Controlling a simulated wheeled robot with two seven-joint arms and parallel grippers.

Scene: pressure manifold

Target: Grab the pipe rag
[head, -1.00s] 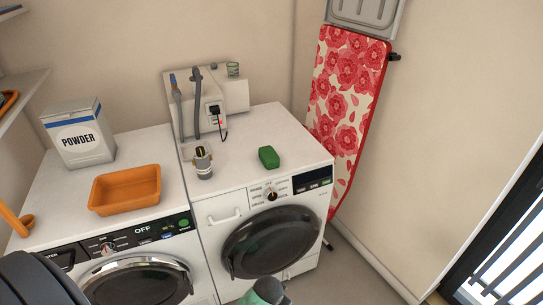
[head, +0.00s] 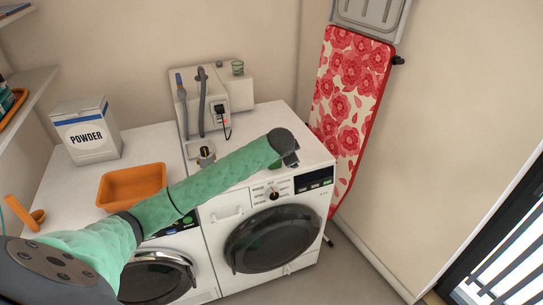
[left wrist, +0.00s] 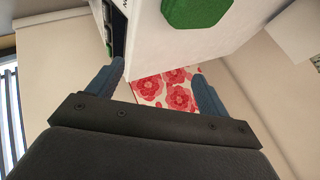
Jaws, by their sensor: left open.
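A green, thick pad with cut corners, which may be the pipe rag, lies on top of the right washing machine. In the head view my left arm covers most of it and only a green sliver (head: 276,164) shows. In the left wrist view the green pad (left wrist: 195,12) is at the top edge, beyond and above the fingertips. My left gripper (left wrist: 160,85) is open and empty, with nothing between its fingers. In the head view the left gripper (head: 287,146) is over the machine's front right top, near the pad; its fingers are hard to see there. My right gripper is not in view.
A white manifold box with hoses (head: 225,95) stands at the back of the right machine (head: 268,118). A metal fitting (head: 205,154) is left of my arm. An orange tray (head: 132,187) and a powder box (head: 86,130) stand on the left machine. A floral ironing board (head: 352,90) leans right.

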